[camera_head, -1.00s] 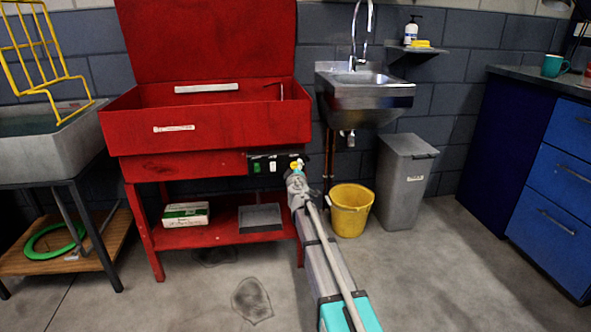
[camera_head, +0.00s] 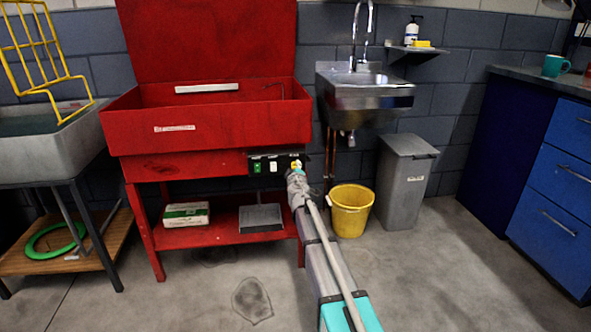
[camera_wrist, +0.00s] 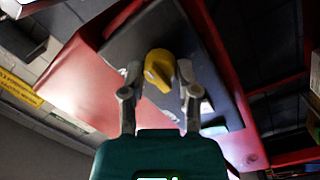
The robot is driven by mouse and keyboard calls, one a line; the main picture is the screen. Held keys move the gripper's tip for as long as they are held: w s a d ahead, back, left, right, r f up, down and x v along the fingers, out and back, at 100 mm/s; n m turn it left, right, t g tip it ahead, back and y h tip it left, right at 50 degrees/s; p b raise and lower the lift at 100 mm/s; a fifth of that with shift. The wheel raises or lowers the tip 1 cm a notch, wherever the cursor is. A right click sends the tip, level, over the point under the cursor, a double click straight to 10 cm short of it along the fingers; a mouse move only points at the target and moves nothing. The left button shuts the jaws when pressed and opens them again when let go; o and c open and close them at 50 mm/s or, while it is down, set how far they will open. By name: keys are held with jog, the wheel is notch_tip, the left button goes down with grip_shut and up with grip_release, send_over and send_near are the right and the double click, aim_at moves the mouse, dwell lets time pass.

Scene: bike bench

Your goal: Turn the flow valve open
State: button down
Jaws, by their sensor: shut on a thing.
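The flow valve is a yellow knob (camera_wrist: 160,68) with a raised grip, on a dark panel in the wrist view. In the head view a bit of the yellow knob (camera_head: 296,164) shows at the right end of the black control panel (camera_head: 263,169) on the red wash station. My gripper (camera_wrist: 158,78) has one finger on each side of the knob and is shut on it. In the head view my gripper (camera_head: 296,173) is at the panel's right end and hides part of the knob. The knob's exact setting cannot be read.
Green and white switches (camera_head: 265,167) sit left of the knob. The red wash station (camera_head: 215,130) stands above a lower shelf with a box (camera_head: 186,214). A yellow bucket (camera_head: 350,212) and grey bin (camera_head: 405,185) stand to the right.

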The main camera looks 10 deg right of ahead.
jog(key=shift+d+n, duration=0.1)
jog(key=shift+n, duration=0.7)
jog(key=shift+c, duration=1.8)
grip_release()
jog(key=s+a, duration=0.1)
jog(key=s, duration=1.1)
jog(key=shift+a, duration=0.15)
